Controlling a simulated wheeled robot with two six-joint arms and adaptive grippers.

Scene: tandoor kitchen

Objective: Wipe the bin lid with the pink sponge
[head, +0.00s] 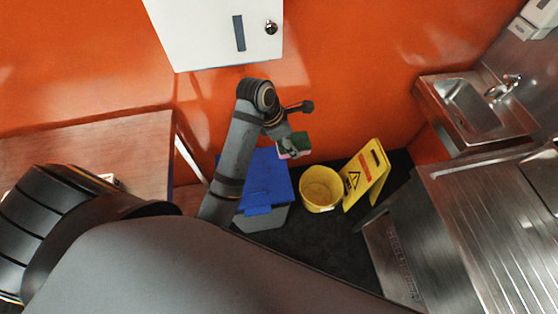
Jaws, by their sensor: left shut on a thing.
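The bin has a blue lid (266,180) and stands on the dark floor near the orange wall, with a bit of its grey body (268,219) showing at the front. The pink sponge (291,155) has a green side and shows over the lid's far right edge. My left gripper (291,141) is shut on the sponge. Whether the sponge touches the lid or hangs above it, I cannot tell. My left arm covers the lid's left part. My right gripper is not in view.
A yellow bucket (320,189) and a yellow wet-floor sign (366,175) stand just right of the bin. A wooden table (90,155) is at the left. A steel counter (480,215) and a sink (470,104) are at the right. A white cabinet (205,35) hangs above.

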